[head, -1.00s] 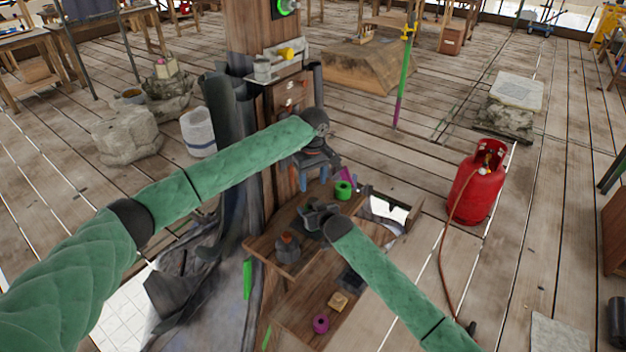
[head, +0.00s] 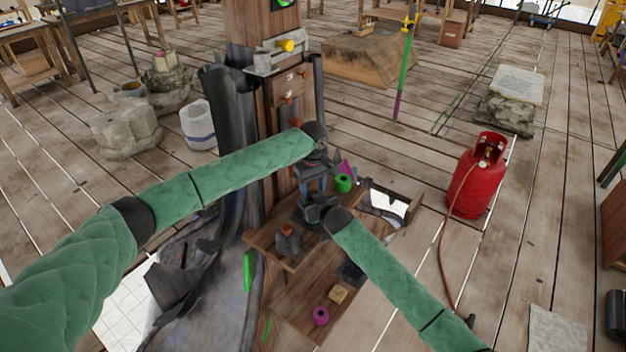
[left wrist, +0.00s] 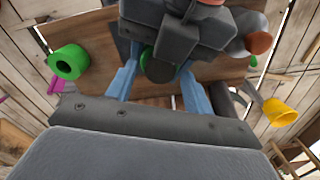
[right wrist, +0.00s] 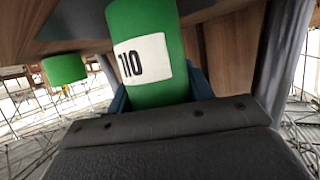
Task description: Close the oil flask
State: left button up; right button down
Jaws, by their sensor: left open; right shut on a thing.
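The oil flask appears to be the green cylinder (right wrist: 155,70) with a white "110" label in the right wrist view. My right gripper (head: 312,208) is shut on it, above the wooden shelf. My left gripper (head: 314,178) is directly above the right one, pointing down, with its blue fingers apart. In the left wrist view, a dark round top (left wrist: 160,68) with some green at its edge lies between the open left fingers (left wrist: 155,82). Whether that top is a loose cap or the flask's mouth I cannot tell. The flask is hidden in the head view.
A green ring (head: 343,183) sits on the shelf near the grippers. A dark bottle with an orange top (head: 287,240) stands at left. A lower board holds a magenta ring (head: 320,315) and a tan block (head: 338,293). A wooden post (head: 262,40) rises behind.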

pick_arm(q)
jog(key=shift+f, duration=0.75)
jog(key=c, duration=1)
jog(key=shift+m, duration=1.8)
jog(key=o, duration=1.1)
